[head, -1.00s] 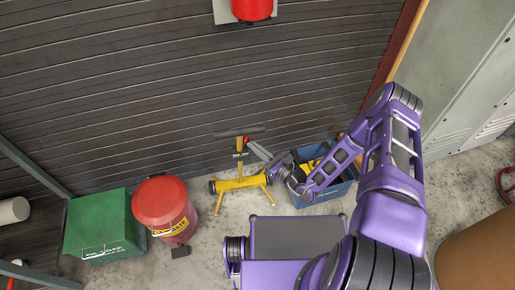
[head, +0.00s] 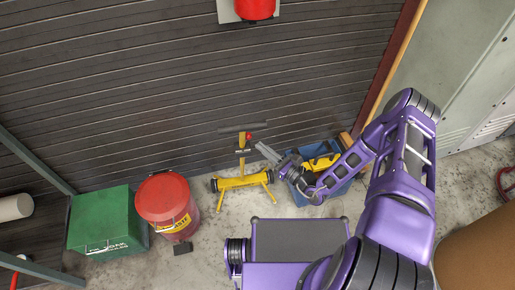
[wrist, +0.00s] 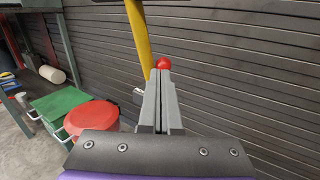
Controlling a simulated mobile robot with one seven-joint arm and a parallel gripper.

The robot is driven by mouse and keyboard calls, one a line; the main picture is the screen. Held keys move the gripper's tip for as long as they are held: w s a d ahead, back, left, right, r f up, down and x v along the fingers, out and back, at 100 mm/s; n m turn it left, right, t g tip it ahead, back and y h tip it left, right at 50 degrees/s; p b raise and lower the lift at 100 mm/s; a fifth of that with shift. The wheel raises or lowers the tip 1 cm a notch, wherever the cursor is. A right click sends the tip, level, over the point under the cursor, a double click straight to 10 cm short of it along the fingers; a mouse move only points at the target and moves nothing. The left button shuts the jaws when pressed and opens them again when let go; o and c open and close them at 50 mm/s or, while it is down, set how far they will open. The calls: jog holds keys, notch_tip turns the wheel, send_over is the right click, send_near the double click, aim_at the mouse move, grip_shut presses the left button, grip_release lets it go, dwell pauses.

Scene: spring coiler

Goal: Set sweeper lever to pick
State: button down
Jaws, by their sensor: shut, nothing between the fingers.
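The sweeper (head: 229,184) is a yellow roller stand with splayed legs, an upright yellow post and a dark T-bar on top. It stands on the floor near the slatted wall. Its lever's red knob (head: 249,137) shows at the post's right side. In the wrist view the knob (wrist: 163,63) sits just beyond the fingertips, beside the yellow post (wrist: 138,32). My gripper (head: 259,147) is shut and empty, right of the post and slightly below the knob. In the wrist view its grey fingers (wrist: 159,73) lie together. The lever's arm is mostly hidden.
A red waste can (head: 161,196) and a green box (head: 97,220) stand left of the sweeper. A blue crate (head: 336,188) with yellow items sits below my forearm at the right. Grey lockers (head: 460,80) line the right side.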

jog(key=v, duration=1)
jog(key=shift+r, duration=0.25)
